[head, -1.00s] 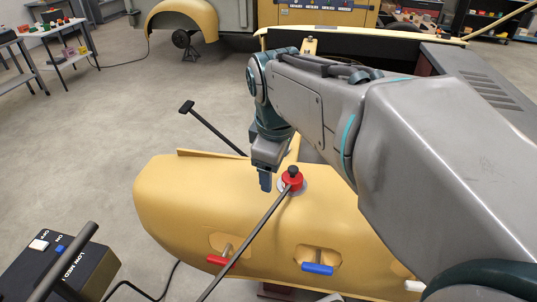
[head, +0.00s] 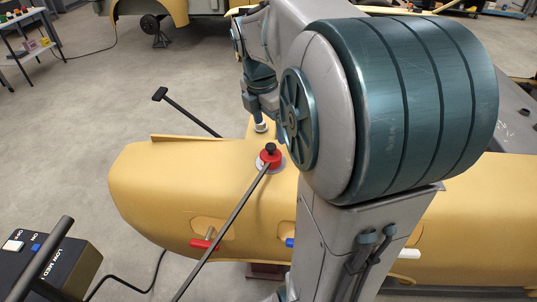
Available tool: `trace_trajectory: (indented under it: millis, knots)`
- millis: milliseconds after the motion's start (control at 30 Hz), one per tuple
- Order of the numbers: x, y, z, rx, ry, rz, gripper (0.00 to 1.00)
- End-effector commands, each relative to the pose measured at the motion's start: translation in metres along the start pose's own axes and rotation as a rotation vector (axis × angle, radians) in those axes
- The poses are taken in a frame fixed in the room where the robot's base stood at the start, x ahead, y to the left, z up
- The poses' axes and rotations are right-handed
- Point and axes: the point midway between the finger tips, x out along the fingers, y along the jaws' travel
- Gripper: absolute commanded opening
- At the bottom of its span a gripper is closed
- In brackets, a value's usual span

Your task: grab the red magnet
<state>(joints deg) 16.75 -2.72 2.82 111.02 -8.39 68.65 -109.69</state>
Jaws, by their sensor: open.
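The red magnet (head: 270,157) has a black knob on top and a pale disc under it. It sits on top of the curved yellow panel (head: 150,190). My gripper (head: 259,118) is just beyond and above the magnet in the picture, pointing down, open and apart from the magnet. Its fingers are small here and partly hard to make out. A small silver fitting shows just below the fingertips. My arm covers the panel's middle and right part.
A dark rod (head: 222,231) runs from the lower edge up to the magnet in the picture. Red (head: 203,244), blue (head: 290,242) and white (head: 409,253) handles line the panel's front. A black control box (head: 60,262) stands at lower left. Grey floor (head: 90,110) is clear at left.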

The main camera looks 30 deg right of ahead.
Motion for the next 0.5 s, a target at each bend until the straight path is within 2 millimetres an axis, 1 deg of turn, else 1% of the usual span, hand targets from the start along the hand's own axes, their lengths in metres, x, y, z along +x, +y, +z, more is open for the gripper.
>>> trace_trajectory:
  millis: [33,100,267,367,500]
  knots:
    - [0.008,0.000,0.000,0.000,0.001,-0.003,0.74]
    - [0.017,0.000,0.000,0.000,0.001,-0.002,0.74]
    - [0.026,0.000,-0.001,0.000,0.000,0.000,0.74]
    - [0.036,-0.002,-0.004,-0.001,0.001,-0.003,0.74]
    - [0.059,-0.003,-0.008,0.002,0.002,-0.004,0.74]
